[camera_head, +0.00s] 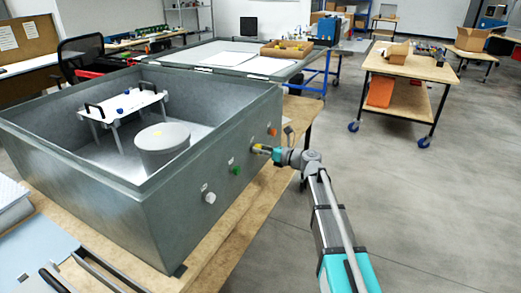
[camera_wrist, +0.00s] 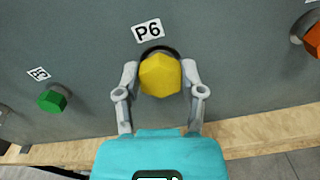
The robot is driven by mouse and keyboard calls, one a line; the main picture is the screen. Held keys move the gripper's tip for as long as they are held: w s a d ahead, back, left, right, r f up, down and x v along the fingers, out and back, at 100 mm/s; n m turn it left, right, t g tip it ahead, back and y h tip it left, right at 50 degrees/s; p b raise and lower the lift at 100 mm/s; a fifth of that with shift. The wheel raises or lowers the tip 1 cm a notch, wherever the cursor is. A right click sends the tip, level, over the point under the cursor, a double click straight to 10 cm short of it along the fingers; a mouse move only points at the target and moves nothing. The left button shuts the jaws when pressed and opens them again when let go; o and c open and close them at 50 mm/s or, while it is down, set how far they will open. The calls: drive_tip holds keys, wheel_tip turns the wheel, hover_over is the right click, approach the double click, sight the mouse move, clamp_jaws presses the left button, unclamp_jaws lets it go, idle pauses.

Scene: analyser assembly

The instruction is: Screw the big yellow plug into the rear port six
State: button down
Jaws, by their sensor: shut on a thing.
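The big yellow plug (camera_wrist: 160,75) is at the port labelled P6 (camera_wrist: 148,30) on the grey metal wall of the analyser box. My gripper (camera_wrist: 160,85) is shut on the plug, with one finger on each side of it. A dark ring shows around the plug's upper edge, against the wall. How deep the plug sits in the port is hidden. In the head view the yellow plug (camera_head: 258,149) is small at the box wall, with my gripper (camera_head: 268,151) at it.
A green plug (camera_wrist: 53,101) sits at a port left of P6, and an orange plug (camera_wrist: 313,40) at one to the right. A white plug (camera_head: 209,198) is farther left along the wall. A wooden table edge (camera_wrist: 255,131) runs below the ports. Open floor lies right of my arm.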

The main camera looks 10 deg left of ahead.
drive_tip(key=m, duration=0.5)
drive_tip(key=shift+f, duration=0.1)
drive_tip(key=shift+m, duration=0.3)
drive_tip(key=m, duration=0.5)
drive_tip(key=shift+w+f+m, duration=0.15)
drive_tip(key=shift+m, duration=0.25)
drive_tip(key=shift+c, duration=0.6)
unclamp_jaws()
drive_tip(key=shift+w, duration=0.1)
drive_tip(key=shift+d, duration=0.1)
drive_tip(key=v, duration=0.6)
drive_tip(key=shift+d, duration=0.4)
drive_tip(key=shift+s, duration=0.2)
